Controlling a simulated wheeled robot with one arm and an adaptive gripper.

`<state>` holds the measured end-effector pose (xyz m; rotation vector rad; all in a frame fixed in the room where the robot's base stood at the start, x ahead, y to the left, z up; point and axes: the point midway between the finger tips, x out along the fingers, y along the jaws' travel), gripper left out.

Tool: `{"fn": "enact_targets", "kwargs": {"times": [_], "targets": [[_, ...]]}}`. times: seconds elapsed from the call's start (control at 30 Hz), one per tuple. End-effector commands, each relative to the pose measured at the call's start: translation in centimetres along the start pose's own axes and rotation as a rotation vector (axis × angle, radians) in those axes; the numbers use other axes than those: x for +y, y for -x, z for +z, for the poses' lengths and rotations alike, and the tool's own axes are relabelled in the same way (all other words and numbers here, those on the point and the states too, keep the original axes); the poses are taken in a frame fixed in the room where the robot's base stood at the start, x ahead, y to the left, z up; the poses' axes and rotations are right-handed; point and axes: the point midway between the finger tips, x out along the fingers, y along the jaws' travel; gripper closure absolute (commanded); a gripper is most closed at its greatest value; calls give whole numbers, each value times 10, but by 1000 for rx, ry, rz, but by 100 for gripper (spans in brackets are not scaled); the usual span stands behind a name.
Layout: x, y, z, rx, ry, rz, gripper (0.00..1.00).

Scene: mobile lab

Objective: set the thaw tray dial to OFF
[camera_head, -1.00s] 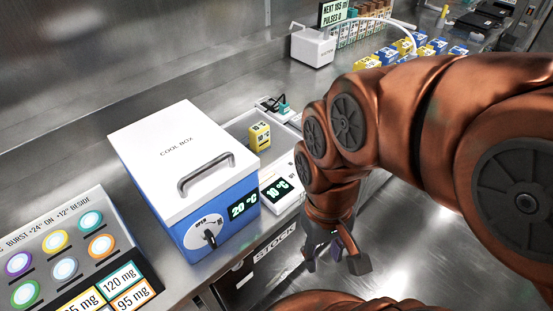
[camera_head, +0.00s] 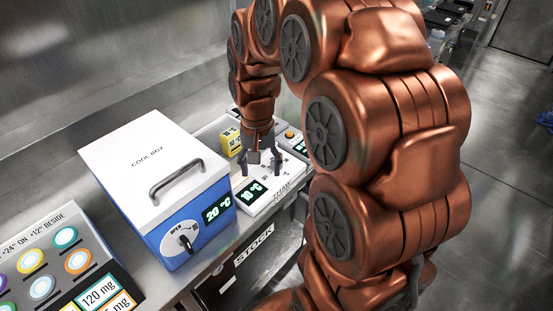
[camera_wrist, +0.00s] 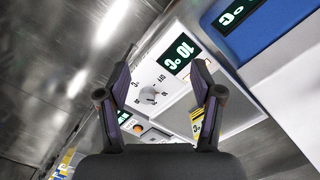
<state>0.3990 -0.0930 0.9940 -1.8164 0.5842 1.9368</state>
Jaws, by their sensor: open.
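The thaw tray (camera_head: 266,204) is a white unit right of the cool box, with a green display (camera_head: 252,192) reading 10 °C. In the wrist view the display (camera_wrist: 181,52) lies just above the dial (camera_wrist: 150,96). The dial is a small pale knob with OFF printed beside it; where its pointer sits is too small to tell. My gripper (camera_head: 262,164) is open, pointing down over the tray. In the wrist view the dial shows between the two fingers (camera_wrist: 165,62), seemingly beyond their tips and untouched. The arm hides the dial in the head view.
The cool box (camera_head: 146,158), white-lidded with a blue front reading 20 °C, stands close left of the tray. A yellow carton (camera_head: 231,141) stands behind my gripper. An orange button (camera_head: 289,134) is on a unit at the back right. A dispenser panel (camera_head: 60,262) is at the front left.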

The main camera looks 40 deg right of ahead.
Motion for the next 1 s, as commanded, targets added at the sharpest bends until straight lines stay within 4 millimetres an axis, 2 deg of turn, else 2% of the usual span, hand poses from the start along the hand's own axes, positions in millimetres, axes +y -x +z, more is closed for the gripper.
{"fn": "enact_targets", "kwargs": {"times": [0.03,0.2,0.3,0.43,0.6,0.77,1.0], "targets": [[2,-3,-18,2,-45,-3,34],[13,-15,-74,23,-196,-15,34],[22,-24,-102,32,-276,-20,34],[32,-32,-130,46,-353,-27,34],[39,-39,-147,53,-406,-30,34],[40,-49,-149,50,-415,-29,34],[40,-83,-150,47,-413,-27,34]]}}
